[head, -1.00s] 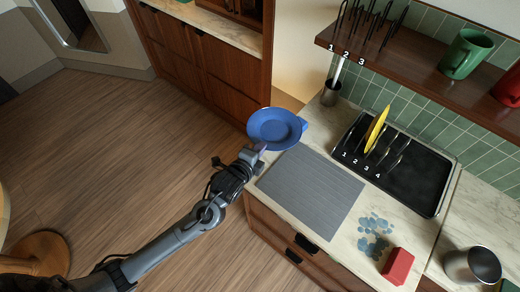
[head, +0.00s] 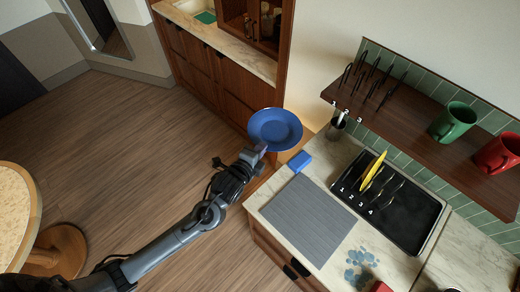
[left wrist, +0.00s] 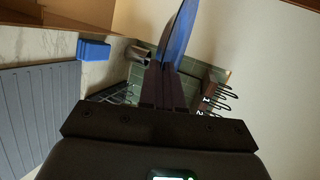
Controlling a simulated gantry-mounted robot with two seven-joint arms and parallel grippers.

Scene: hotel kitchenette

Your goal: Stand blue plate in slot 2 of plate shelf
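My left gripper (head: 262,151) is shut on the rim of the blue plate (head: 275,130). The plate is raised left of the wall shelf, near the counter's far left end. In the left wrist view the plate (left wrist: 180,32) is seen nearly edge-on between the fingers (left wrist: 162,86). The wooden plate shelf (head: 425,108) has dark wire dividers (head: 374,80) at its left end and slot numbers 1, 2, 3 on its front edge. Those slots look empty. The dividers also show in the left wrist view (left wrist: 222,95), right of the fingers. My right gripper is not in view.
Green mug (head: 452,122) and red mug (head: 497,152) stand on the shelf. Below is a black drying rack (head: 410,215) with numbered slots and a yellow plate (head: 373,170). A utensil cup (head: 336,129), blue block (head: 299,161) and grey mat (head: 308,220) are on the counter.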

